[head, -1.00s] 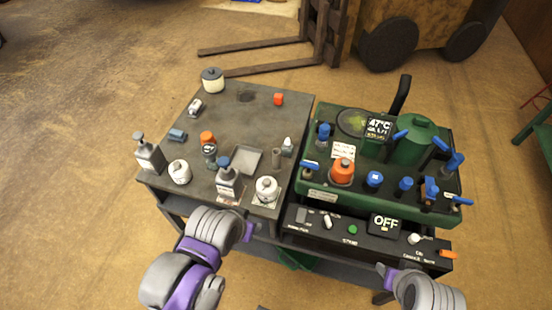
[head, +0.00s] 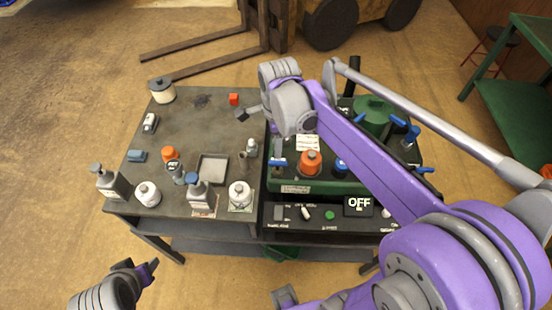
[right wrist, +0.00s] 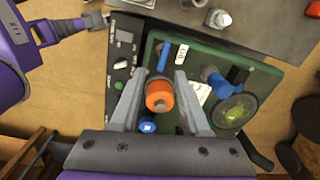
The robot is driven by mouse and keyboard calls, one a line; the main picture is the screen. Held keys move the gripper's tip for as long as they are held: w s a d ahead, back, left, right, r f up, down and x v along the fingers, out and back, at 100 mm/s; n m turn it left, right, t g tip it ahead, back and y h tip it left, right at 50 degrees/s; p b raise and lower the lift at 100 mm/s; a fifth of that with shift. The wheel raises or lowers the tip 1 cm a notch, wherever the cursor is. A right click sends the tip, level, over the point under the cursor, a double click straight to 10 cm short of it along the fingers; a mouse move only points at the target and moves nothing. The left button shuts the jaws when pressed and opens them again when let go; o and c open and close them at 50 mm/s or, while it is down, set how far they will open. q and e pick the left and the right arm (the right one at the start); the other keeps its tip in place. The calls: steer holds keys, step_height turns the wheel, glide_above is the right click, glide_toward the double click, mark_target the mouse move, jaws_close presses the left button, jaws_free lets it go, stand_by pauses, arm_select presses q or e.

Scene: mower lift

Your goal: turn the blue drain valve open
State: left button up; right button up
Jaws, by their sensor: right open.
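The green machine (head: 300,186) carries several blue handles, and I cannot tell which is the drain valve. One blue handle (head: 278,163) is at its front left, beside an orange cap (head: 311,162). In the right wrist view this blue handle (right wrist: 164,57) lies just beyond my fingertips. My right gripper (right wrist: 158,75) is open and empty, and the orange cap (right wrist: 159,96) shows between its fingers from above. My right arm hides part of the machine in the head view. My left gripper (head: 147,268) is low, front left of the table; its jaw state is unclear.
A grey table (head: 190,110) with several bottles and small parts stands left of the machine. A black panel (head: 290,213) reading OFF lies along the machine's front. Forklift forks (head: 205,45) lie behind. A green bench (head: 510,100) is at the right. Floor at the left is clear.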

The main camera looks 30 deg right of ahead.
mark_target(277, 162)
steer(key=shift+w+d+f+m, duration=0.3)
steer(key=shift+w+d+m, duration=0.15)
steer(key=shift+m, duration=0.55)
step_height(277, 162, down, 10)
steer(key=shift+a+b, duration=0.1)
steer(key=shift+b, duration=0.25)
jaws_close()
